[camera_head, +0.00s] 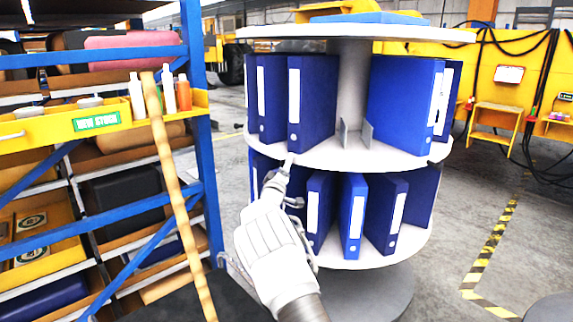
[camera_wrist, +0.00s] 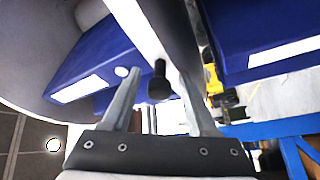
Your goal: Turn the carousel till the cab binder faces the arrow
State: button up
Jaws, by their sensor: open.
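The carousel (camera_head: 350,152) is a white round stand with two tiers of blue binders. I cannot read the spine labels, so I cannot tell which is the cab binder. No arrow can be made out. My gripper (camera_head: 287,165) is at the front left rim of the middle shelf. In the wrist view my gripper (camera_wrist: 162,78) is open, with a dark peg (camera_wrist: 159,84) on the shelf rim between its fingers. The fingers are not closed on the peg. Another dark peg (camera_head: 433,163) shows at the right of the rim.
A blue rack (camera_head: 196,120) with a yellow bottle shelf (camera_head: 65,130) stands close on the left, a wooden pole (camera_head: 178,200) leaning against it. Yellow benches (camera_head: 495,120) stand behind right.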

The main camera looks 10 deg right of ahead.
jog(key=shift+w+d+r, duration=0.1)
jog(key=shift+w+d, duration=0.15)
jog(key=shift+w, duration=0.3)
grip_shut()
dwell(1.2)
